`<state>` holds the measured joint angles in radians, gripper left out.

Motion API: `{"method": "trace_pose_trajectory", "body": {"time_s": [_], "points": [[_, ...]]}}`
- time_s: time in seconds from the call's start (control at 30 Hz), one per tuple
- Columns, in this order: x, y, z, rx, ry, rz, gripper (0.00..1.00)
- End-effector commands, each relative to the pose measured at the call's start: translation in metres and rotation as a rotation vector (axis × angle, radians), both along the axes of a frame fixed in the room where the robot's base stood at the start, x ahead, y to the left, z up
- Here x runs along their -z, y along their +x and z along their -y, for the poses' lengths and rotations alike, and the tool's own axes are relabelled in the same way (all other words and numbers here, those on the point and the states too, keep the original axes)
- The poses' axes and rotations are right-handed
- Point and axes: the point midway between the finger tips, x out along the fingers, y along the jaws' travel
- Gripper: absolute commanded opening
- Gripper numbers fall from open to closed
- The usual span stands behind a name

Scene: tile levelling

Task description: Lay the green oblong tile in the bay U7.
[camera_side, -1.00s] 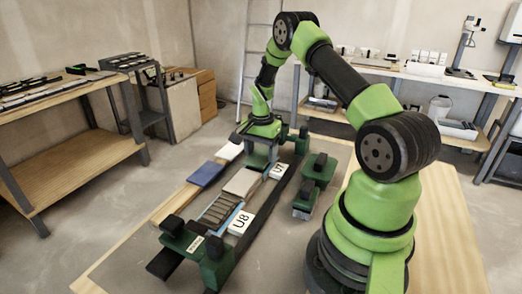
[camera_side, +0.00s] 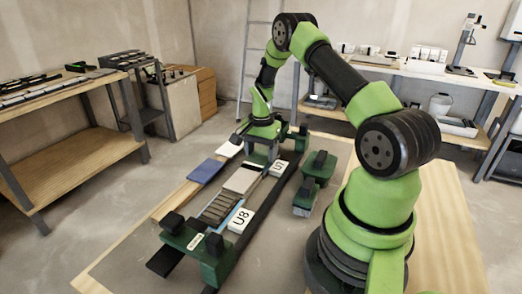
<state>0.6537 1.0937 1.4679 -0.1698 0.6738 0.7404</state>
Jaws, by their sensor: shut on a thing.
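The U7 label (camera_side: 280,168) marks a place at the far part of the long dark rack, just nearer than my gripper. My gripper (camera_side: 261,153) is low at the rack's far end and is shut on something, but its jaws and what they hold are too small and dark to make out. I cannot pick out a green oblong tile. A pale slab (camera_side: 242,180) with a dark near edge lies in the rack, left of and nearer than the U7 label. How much of bay U7 lies under my gripper is hidden.
The U8 label (camera_side: 240,220) is nearer, beside grey ribbed strips (camera_side: 219,208). A blue tile (camera_side: 206,172) and a white tile (camera_side: 229,150) lie on a wooden strip to the left. Dark green blocks (camera_side: 318,168) stand to the right. Green end clamps rise at the rack's near end.

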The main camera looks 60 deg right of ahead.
Motion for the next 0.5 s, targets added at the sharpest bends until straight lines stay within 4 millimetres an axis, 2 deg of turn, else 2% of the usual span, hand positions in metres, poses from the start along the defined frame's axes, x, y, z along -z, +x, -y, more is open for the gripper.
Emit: {"method": "trace_pose_trajectory", "body": {"time_s": [0.17,0.2,0.3,0.33,0.5], "points": [[-0.0001,0.0001,0.0001,0.0,0.0,0.001,0.5],[-0.0001,0.0002,0.0001,0.0,0.0,0.001,0.66],[-0.0002,0.0002,0.0001,0.0,0.0,0.001,0.89],[-0.0002,0.0002,0.0001,0.0,0.0,0.001,0.93],[-0.0002,0.0001,0.0001,0.0,0.0,0.001,0.93]]}}
